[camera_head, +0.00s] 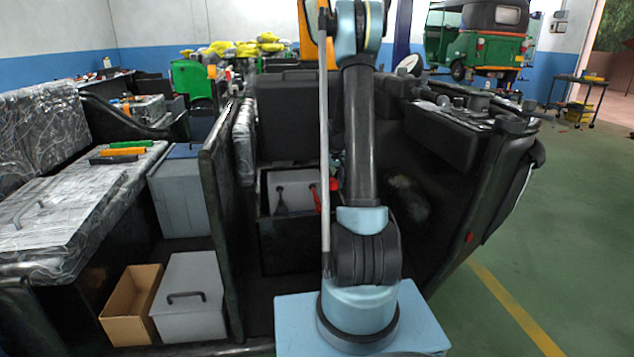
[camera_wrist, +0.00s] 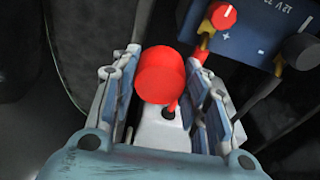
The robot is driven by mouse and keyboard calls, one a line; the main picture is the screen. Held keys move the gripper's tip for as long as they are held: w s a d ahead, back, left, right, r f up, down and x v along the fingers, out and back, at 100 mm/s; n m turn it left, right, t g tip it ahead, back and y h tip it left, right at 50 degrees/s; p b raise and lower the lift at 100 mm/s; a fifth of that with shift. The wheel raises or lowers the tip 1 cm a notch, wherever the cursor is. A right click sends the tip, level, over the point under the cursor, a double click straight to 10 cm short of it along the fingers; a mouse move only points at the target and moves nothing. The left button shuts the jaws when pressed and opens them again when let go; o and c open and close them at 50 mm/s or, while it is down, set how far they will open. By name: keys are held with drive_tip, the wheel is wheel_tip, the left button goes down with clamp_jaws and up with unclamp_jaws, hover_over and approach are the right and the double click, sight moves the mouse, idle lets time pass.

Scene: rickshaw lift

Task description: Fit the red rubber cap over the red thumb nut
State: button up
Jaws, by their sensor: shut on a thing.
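In the wrist view my gripper (camera_wrist: 164,66) is shut on the red rubber cap (camera_wrist: 160,76), a round red cylinder between the two fingers. A thin red strip hangs from the cap's lower side. The red thumb nut (camera_wrist: 222,15) sits at the upper right, on the plus terminal of a dark blue 12 V battery (camera_wrist: 262,32). The cap is apart from the nut in the picture, to its lower left. In the head view my arm hides my gripper, and a small red part (camera_head: 334,184) shows beside the arm at the compartment.
A black knob or cap (camera_wrist: 300,50) stands at the battery's right side. A red lead (camera_wrist: 202,52) runs from the plus terminal towards my right finger. In the head view, a grey box (camera_head: 188,300) and an open cardboard box (camera_head: 130,305) lie at lower left.

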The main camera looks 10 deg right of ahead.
sight(321, 206)
drive_tip(key=s+a+r+n+g+y, duration=0.15)
drive_tip(key=s+a+r+n, duration=0.4)
drive_tip(key=n, duration=0.85)
drive_tip(key=shift+s+a+f, duration=0.1)
drive_tip(key=shift+a+f, duration=0.1)
drive_tip(key=shift+f, duration=1.4)
drive_tip(key=shift+s+a+f, duration=0.1)
drive_tip(key=shift+a+f, duration=0.05)
drive_tip(key=shift+f, duration=1.5)
drive_tip(key=shift+a+f, duration=0.2)
drive_tip(key=shift+f, duration=1.4)
drive_tip(key=shift+s+d, duration=0.1)
drive_tip(key=shift+d, duration=0.1)
drive_tip(key=shift+f, duration=2.05)
drive_tip(key=o, duration=1)
drive_tip(key=shift+c, duration=0.2)
drive_tip(key=shift+r, duration=0.1)
